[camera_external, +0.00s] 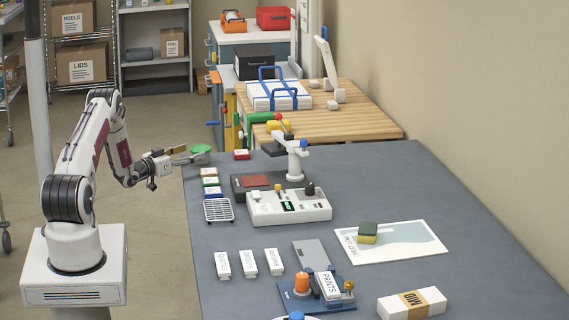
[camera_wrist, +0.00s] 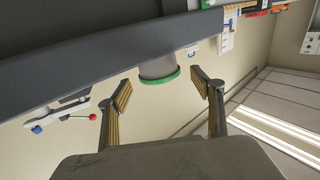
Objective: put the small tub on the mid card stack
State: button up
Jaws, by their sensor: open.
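The small tub (camera_external: 201,149), with a green lid, stands at the far left corner of the grey table. In the wrist view the pale tub (camera_wrist: 158,70) appears upside down with its green rim lowest. My gripper (camera_external: 190,157) is open at the tub; its two fingers (camera_wrist: 165,90) lie either side of the tub in the wrist picture, and I cannot tell whether they touch it. Three white labelled card-like blocks stand in a row nearer the camera, the middle one (camera_external: 248,263) among them. I cannot tell for sure that it is the mid card stack.
Small coloured boxes (camera_external: 210,182) and a wire rack (camera_external: 218,210) line the left table edge. A white laminator-like machine (camera_external: 290,206), a blue fixture (camera_external: 317,292), a sponge (camera_external: 367,232) on a poster (camera_external: 405,243) and a white box (camera_external: 411,303) stand farther right.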

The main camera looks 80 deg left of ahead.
aim_at(201, 148)
jog(key=shift+w, duration=0.1)
jog(key=shift+x, duration=2.5)
jog(key=shift+f, duration=0.15)
jog(key=c, duration=1.2)
jog(key=shift+r, duration=5)
